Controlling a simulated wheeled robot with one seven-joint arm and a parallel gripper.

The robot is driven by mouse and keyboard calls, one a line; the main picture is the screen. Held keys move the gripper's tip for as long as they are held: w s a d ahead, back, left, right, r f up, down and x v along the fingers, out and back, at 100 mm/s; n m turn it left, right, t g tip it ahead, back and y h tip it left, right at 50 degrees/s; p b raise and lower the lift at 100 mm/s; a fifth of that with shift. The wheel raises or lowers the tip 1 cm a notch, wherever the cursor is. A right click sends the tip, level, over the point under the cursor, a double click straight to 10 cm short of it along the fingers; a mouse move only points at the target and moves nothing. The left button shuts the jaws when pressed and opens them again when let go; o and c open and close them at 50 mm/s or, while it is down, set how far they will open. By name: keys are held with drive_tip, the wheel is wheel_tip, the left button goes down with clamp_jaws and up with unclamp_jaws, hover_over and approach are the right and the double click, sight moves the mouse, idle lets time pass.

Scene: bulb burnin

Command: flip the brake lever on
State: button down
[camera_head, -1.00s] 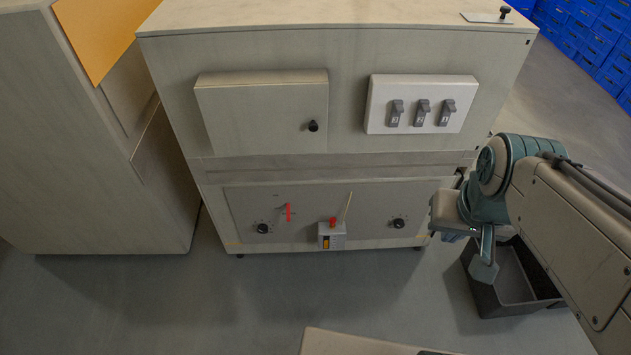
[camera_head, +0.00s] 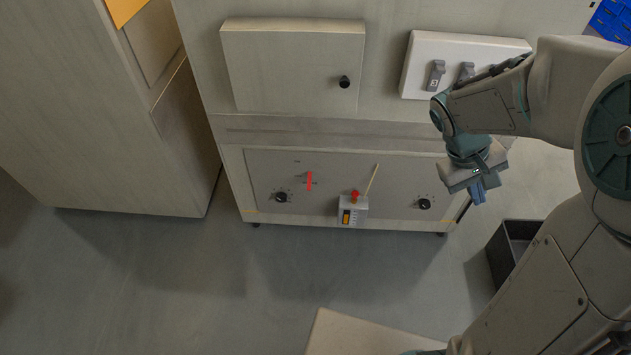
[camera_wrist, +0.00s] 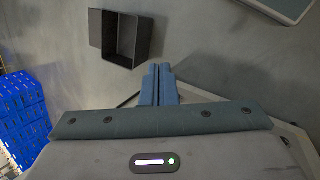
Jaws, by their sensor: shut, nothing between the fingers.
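A red lever (camera_head: 309,181) stands roughly upright on the lower panel (camera_head: 268,170) of the cabinet, with markings beside it too small to read. A small grey box (camera_head: 353,211) with a red knob (camera_head: 355,194) and a thin, tilted rod (camera_head: 372,180) is on the same panel, right of the lever. I cannot read which part is marked as the brake. My gripper (camera_head: 478,192) is shut and empty, in front of the right end of the cabinet, well right of the lever. Its blue fingers (camera_wrist: 158,84) are together in the wrist view.
Black dials (camera_head: 281,197) (camera_head: 424,203) sit on the lower panel. Above are a closed door (camera_head: 290,70) and a white switch box (camera_head: 420,70), partly covered by my arm. A dark open bin (camera_head: 508,250) stands on the floor at right. Floor before the panel is clear.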

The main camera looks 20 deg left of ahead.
drive_tip(key=w+a+f+n+t+h+b, duration=0.35)
drive_tip(key=w+f+n+h+b, duration=0.3)
drive_tip(key=w+f, duration=0.6)
drive_tip(key=n+t+y+b, duration=1.5)
drive_tip(key=n+t+y, duration=0.15)
drive_tip(key=n, duration=1.05)
approach(309, 181)
wheel_tip(309, 181, down, 7)
drive_tip(key=s, duration=0.2)
drive_tip(key=shift+d+g+y, duration=0.3)
drive_tip(key=shift+w, duration=0.1)
drive_tip(key=b+x, duration=0.4)
drive_tip(key=x, duration=0.6)
drive_tip(key=shift+s+d+r, duration=0.15)
drive_tip(key=shift+s+r, duration=0.35)
drive_tip(key=shift+r, duration=0.35)
drive_tip(key=shift+s+d+r, duration=0.15)
drive_tip(key=shift+s+r, duration=0.35)
drive_tip(key=shift+r, duration=0.35)
